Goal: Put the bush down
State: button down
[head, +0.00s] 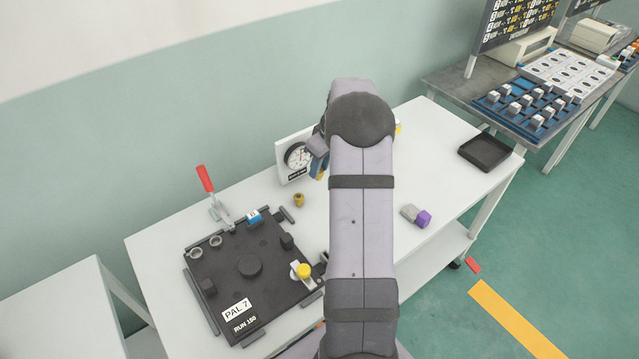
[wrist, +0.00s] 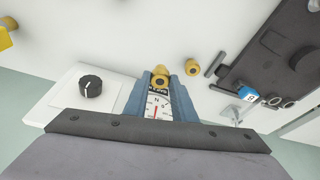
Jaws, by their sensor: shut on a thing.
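My gripper (wrist: 160,88) has blue fingers shut on a brass bush (wrist: 160,74), which shows at the fingertips in the wrist view. In the head view my arm partly hides the gripper (head: 319,168), which is beside the white dial gauge (head: 297,156). A second brass bush (head: 299,200) stands on the white table between the gauge and the dark fixture plate; it also shows in the wrist view (wrist: 192,66), apart from the fingers. Whether the held bush touches anything below it, I cannot tell.
The dark plate (head: 225,262) marked PAL 7 carries rings, blocks and a yellow-topped clamp. A red-handled clamp (head: 206,180) stands at its back edge. A grey and purple part (head: 416,216) and an empty black tray (head: 485,152) are to the right, with clear table between.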

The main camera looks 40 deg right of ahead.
jog(key=shift+f+p, duration=0.75)
jog(key=shift+f, duration=2.5)
jog(key=shift+f, duration=0.15)
jog(key=c, duration=1.5)
grip_release()
jog(key=b+v, duration=0.2)
jog(key=v, duration=1)
jog(key=shift+b, duration=0.3)
